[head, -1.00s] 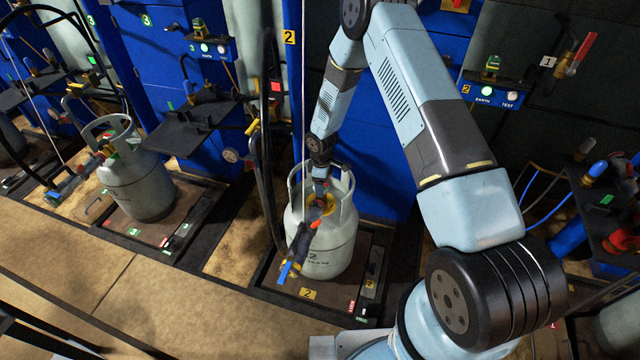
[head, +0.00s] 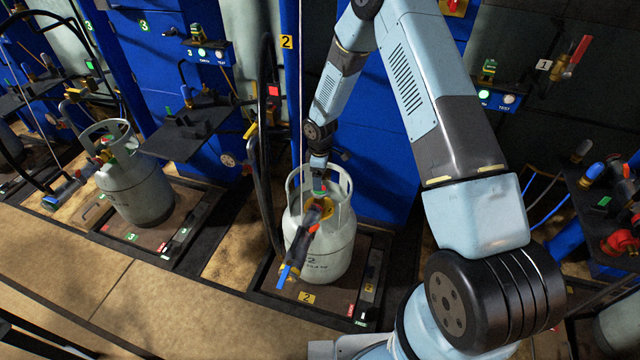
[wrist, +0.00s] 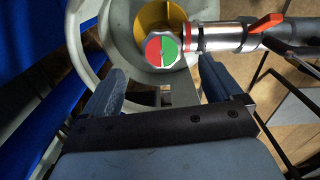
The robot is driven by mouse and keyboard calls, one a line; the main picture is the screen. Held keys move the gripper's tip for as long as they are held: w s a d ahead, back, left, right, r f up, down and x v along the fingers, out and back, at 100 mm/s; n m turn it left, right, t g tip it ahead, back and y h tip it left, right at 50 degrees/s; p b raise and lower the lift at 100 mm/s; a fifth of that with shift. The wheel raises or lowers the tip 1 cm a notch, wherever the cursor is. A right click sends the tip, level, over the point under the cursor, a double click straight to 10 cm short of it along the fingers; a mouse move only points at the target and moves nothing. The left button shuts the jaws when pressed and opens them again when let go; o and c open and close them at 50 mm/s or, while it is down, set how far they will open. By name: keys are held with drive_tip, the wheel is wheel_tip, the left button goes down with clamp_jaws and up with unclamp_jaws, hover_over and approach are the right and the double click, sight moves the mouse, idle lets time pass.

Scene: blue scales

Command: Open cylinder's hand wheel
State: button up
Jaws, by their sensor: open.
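A grey gas cylinder marked 2 (head: 322,248) stands upright on a scale, with a collar around its top. Its hand wheel, with a red and green face (wrist: 162,51), shows in the wrist view just ahead of and between my fingertips. A filling connector with an orange lever (wrist: 235,35) is attached at the valve, to the right of the wheel. My gripper (wrist: 160,80) is open, with one finger on each side below the wheel and no visible contact. In the head view my gripper (head: 319,186) is over the cylinder's top, and the wheel is mostly hidden there.
A second grey cylinder (head: 135,190) stands on the scale to the left. A black hose (head: 262,160) hangs beside the cylinder marked 2. Blue panels (head: 375,190) stand behind. A red-handled valve (head: 574,57) is at upper right.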

wheel_tip(320, 180, up, 7)
drive_tip(key=shift+r, duration=0.15)
drive_tip(key=shift+w, duration=0.1)
idle(0.5)
drive_tip(key=s+d+r+m+t, duration=0.1)
drive_tip(key=s+d+r+m, duration=0.2)
drive_tip(key=r, duration=0.8)
drive_tip(key=s+d+r+m+t+h, duration=0.1)
drive_tip(key=s+d+r+m, duration=0.15)
drive_tip(key=d+r, duration=0.6)
drive_tip(key=s+d+r+m+t, duration=0.1)
drive_tip(key=s+d+r+m, duration=0.15)
drive_tip(key=r, duration=1.05)
drive_tip(key=s+d+r+m+t, duration=0.1)
drive_tip(key=s+r, duration=0.3)
drive_tip(key=s, duration=0.4)
drive_tip(key=s+d+r+m, duration=0.3)
drive_tip(key=s+r+m, duration=0.1)
drive_tip(key=s, duration=0.5)
drive_tip(key=s+d+r+m+t+y, duration=0.1)
drive_tip(key=s+d+r+m, duration=0.1)
drive_tip(key=s+r, duration=0.3)
drive_tip(key=s, duration=0.4)
drive_tip(key=shift+s+d+t, duration=0.2)
drive_tip(key=shift+s+t, duration=0.05)
drive_tip(key=shift+t, duration=0.05)
